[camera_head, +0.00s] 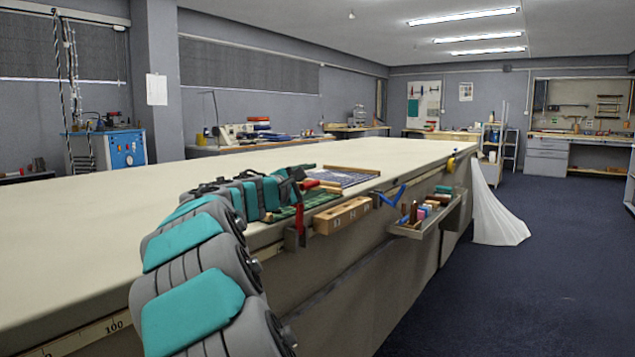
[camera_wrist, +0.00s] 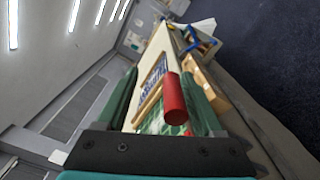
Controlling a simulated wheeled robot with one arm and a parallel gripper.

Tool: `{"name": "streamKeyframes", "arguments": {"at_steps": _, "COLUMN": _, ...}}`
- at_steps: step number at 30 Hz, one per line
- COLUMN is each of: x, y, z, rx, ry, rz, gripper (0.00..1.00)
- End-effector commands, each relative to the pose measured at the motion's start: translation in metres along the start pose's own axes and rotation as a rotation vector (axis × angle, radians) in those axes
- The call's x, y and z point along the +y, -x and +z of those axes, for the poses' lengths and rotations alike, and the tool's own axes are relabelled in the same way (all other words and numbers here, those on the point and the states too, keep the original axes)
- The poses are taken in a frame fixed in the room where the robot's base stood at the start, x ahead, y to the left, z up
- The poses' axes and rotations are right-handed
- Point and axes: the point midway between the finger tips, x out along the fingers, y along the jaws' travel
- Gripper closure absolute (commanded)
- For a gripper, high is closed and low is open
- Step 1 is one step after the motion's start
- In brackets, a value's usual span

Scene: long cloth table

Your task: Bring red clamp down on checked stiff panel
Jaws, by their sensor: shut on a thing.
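The red clamp (camera_head: 300,218) stands at the table's near edge, its red handle (camera_head: 311,184) reaching up to my gripper (camera_head: 298,180). In the wrist view the red handle (camera_wrist: 173,100) is a round cylinder between the two fingers of my gripper (camera_wrist: 165,88), which is shut on it. The green checked panel (camera_head: 285,213) lies flat at the table edge by the clamp, partly behind my arm. It also shows below the handle in the wrist view (camera_wrist: 153,122). I cannot tell whether the clamp's foot touches the panel.
The long cream table (camera_head: 390,156) is mostly clear. A blue patterned piece (camera_head: 342,179) lies beyond the panel. A white cloth (camera_head: 495,215) hangs at the far end.

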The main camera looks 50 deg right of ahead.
Motion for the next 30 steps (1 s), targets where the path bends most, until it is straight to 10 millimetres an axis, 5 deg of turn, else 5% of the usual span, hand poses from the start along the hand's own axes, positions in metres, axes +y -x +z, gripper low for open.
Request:
{"name": "streamKeyframes", "arguments": {"at_steps": 20, "x": -0.001, "y": 0.003, "z": -0.002, "rx": 0.002, "ry": -0.001, "rz": 0.0, "gripper": 0.48}}
{"name": "streamKeyframes", "arguments": {"at_steps": 30, "x": 0.002, "y": 0.05, "z": -0.002, "rx": 0.005, "ry": -0.004, "rz": 0.005, "gripper": 0.48}}
